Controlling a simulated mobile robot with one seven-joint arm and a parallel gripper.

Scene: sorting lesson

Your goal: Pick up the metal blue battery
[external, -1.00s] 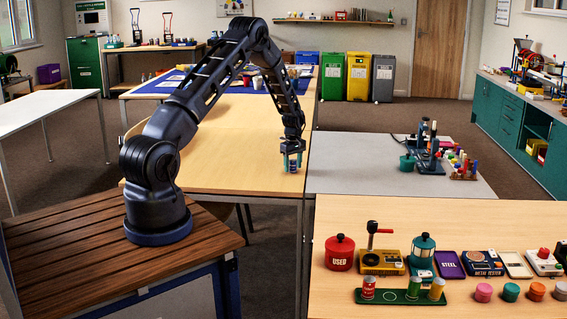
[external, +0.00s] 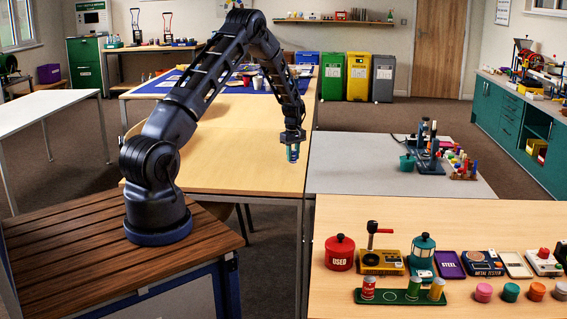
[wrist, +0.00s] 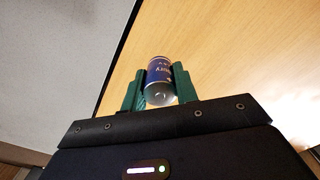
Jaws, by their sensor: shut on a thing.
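My gripper (external: 293,153) is over the right edge of the long wooden table (external: 230,150) in the external view. In the wrist view its two green fingers (wrist: 159,88) are shut on the blue battery (wrist: 160,72), a small cylinder with pale lettering and a silver metal end. The fingers touch it on both sides. In the external view the battery is mostly hidden between the fingers, and they hold it above the tabletop.
A grey table (external: 360,160) adjoins on the right, carrying a teal device (external: 428,155) and coloured pegs. The front right table holds a red USED pot (external: 340,253), a green tray (external: 385,297) and testers. The wooden tabletop around my gripper is clear.

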